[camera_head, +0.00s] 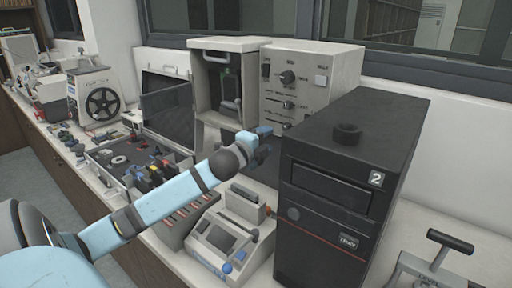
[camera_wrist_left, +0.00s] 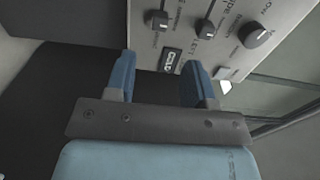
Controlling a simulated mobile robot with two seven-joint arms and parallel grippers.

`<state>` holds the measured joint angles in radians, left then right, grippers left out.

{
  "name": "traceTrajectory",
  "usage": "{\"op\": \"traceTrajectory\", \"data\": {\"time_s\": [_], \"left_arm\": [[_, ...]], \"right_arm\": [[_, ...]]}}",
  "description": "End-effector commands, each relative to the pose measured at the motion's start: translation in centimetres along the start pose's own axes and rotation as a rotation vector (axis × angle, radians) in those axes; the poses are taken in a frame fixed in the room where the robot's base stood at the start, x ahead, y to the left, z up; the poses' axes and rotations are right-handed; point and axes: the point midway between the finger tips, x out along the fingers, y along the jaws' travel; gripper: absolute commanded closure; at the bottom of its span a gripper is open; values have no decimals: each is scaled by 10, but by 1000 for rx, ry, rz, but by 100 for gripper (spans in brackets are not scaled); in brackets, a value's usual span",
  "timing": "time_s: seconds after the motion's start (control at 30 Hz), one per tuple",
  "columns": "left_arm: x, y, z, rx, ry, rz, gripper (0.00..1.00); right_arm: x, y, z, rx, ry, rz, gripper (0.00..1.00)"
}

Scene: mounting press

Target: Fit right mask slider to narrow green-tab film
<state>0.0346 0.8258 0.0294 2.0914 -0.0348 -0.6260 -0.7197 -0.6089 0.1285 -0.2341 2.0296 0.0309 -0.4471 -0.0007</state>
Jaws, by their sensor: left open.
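The control panel (camera_head: 312,78) is a grey-white box with a dark knob (camera_head: 287,77) and dark slider-like controls (camera_head: 289,104) below it. In the left wrist view the panel (camera_wrist_left: 230,48) shows two dark slider-like controls, one at left (camera_wrist_left: 159,20) and one at right (camera_wrist_left: 206,28), plus a round knob (camera_wrist_left: 258,34). My left gripper (camera_head: 263,142) is in front of the panel's lower part. In the wrist view its blue fingers (camera_wrist_left: 158,72) are apart with nothing between them. Which control is the right mask slider is unclear. The narrow green-tab film is not clearly identifiable. My right gripper is not in view.
A black tower marked 2 (camera_head: 345,170) stands close right of my gripper. A tray of coloured parts (camera_head: 135,165) and a small grey device (camera_head: 228,240) occupy the bench.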

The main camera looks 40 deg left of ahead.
Motion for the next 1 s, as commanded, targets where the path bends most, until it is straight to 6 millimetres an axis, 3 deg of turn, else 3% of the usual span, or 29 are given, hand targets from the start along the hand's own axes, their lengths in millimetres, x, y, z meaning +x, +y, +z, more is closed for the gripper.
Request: {"op": "traceTrajectory", "data": {"time_s": [0.1, 0.3, 1.0], "left_arm": [[-21, 1, 0, 1, 1, 2, 51], [-39, 0, 0, 0, 1, 0, 51], [-43, 0, 0, 0, 0, 0, 51]], "right_arm": [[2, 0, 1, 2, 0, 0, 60], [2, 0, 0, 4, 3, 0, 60], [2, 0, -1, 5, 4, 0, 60]]}}
